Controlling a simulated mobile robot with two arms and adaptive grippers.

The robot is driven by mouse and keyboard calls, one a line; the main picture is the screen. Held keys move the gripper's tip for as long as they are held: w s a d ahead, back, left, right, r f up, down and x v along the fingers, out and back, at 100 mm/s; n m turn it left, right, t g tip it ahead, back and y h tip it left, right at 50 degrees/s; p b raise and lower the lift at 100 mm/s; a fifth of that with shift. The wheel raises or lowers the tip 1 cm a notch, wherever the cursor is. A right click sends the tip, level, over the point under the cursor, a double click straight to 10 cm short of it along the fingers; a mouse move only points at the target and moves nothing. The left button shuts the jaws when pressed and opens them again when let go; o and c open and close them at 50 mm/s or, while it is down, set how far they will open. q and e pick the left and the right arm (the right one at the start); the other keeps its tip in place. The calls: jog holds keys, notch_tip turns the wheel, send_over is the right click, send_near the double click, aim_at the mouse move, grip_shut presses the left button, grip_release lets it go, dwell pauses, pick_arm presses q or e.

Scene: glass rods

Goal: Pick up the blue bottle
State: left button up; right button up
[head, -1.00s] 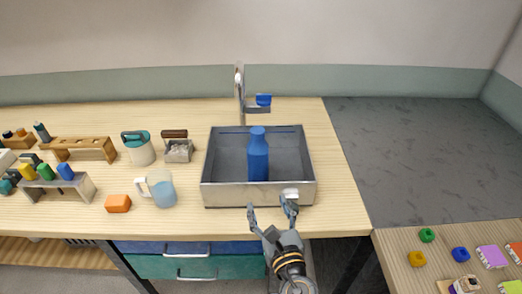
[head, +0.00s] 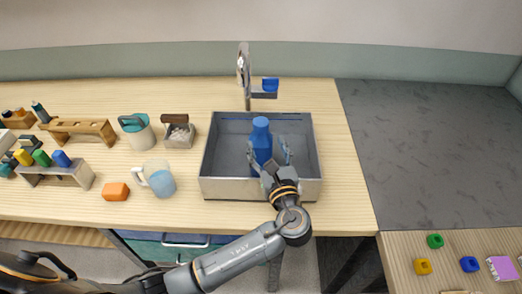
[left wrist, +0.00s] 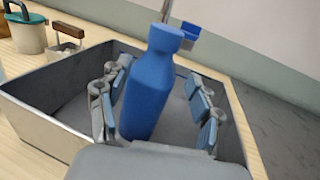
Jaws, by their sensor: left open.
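The blue bottle (head: 261,143) stands upright in the grey metal sink (head: 225,187), near its middle. In the left wrist view the bottle (left wrist: 151,88) rises between the two open fingers of my left gripper (left wrist: 158,105), with space visible on both sides of it. In the head view my left gripper (head: 268,157) reaches over the front rim of the sink, with its fingers about the lower part of the bottle. The bottle's base is partly hidden by the gripper. My right gripper is not in view.
A measuring jug (head: 160,181), an orange block (head: 116,191), a teal-lidded container (head: 139,133) and a small caddy (head: 178,131) stand to the left. The counter right of the sink is clear.

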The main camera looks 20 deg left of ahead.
aim_at(263, 139)
pick_arm(q)
jog(key=p+x, duration=0.1)
jog(key=x, duration=0.3)
jog(key=shift+a+p, duration=0.2)
jog(key=shift+p, duration=0.1)
jog(key=shift+w+a+f, duration=0.15)
jog(key=shift+w+a, duration=0.1)
jog(key=shift+w, duration=0.25)
jog(key=shift+s, duration=0.1)
jog(key=c, duration=0.4)
grip_shut()
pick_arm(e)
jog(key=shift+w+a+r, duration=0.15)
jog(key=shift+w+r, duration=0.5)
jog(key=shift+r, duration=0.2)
